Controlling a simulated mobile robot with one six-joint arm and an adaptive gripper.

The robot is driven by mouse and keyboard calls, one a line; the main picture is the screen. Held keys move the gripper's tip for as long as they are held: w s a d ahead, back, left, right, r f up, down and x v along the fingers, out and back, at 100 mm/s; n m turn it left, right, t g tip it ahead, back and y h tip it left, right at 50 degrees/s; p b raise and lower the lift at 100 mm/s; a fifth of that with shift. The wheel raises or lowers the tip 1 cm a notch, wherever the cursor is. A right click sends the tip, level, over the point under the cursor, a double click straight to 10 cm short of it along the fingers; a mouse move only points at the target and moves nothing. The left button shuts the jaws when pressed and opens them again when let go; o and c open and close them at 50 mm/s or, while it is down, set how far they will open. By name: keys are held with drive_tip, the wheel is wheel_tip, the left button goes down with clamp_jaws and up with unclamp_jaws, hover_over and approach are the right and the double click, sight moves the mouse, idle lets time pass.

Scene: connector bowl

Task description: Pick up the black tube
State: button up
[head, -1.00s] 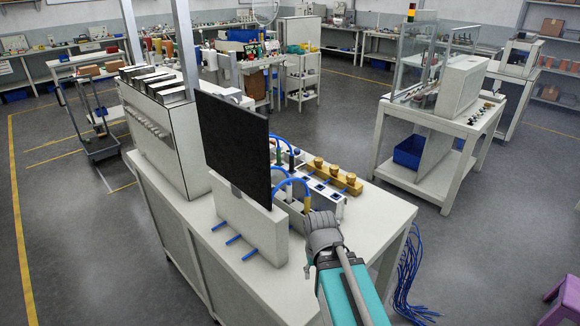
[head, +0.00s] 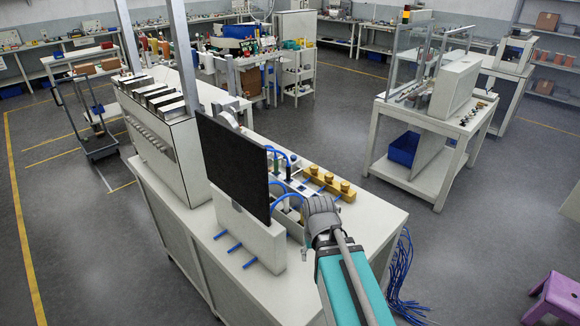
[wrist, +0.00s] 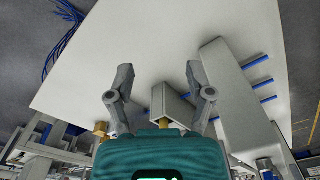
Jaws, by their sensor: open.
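I cannot make out a black tube for certain in either view. In the head view, small dark upright pieces (head: 277,166) stand among the blue-cabled connectors behind the black panel, too small to identify. My gripper (wrist: 159,70) is open and empty in the wrist view, its two grey fingers spread over the bare white table top (wrist: 140,45). In the head view my arm reaches over the table's near right part, and its grey end hides the fingers and what lies behind them.
A black panel (head: 233,165) stands upright beside a white block (head: 250,240) with blue pegs. That block also shows right of my fingers in the wrist view (wrist: 232,95). Brass knobs (head: 328,180) sit behind my arm. Blue cables (head: 400,275) hang off the table's right edge.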

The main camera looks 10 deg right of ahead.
drive_tip(key=w+r+m+p, duration=0.2)
drive_tip(key=w+r+p, duration=0.1)
drive_tip(key=r+p, duration=0.5)
wheel_tip(320, 180, up, 5)
drive_tip(key=m+p, duration=0.3)
drive_tip(key=m, duration=2.6)
hover_over(289, 165)
drive_tip(key=shift+s+a, duration=0.1)
drive_tip(key=shift+s, duration=0.1)
drive_tip(key=shift+f, duration=0.2)
wheel_tip(289, 165, down, 8)
drive_tip(key=b, duration=0.8)
drive_tip(key=shift+f, duration=0.2)
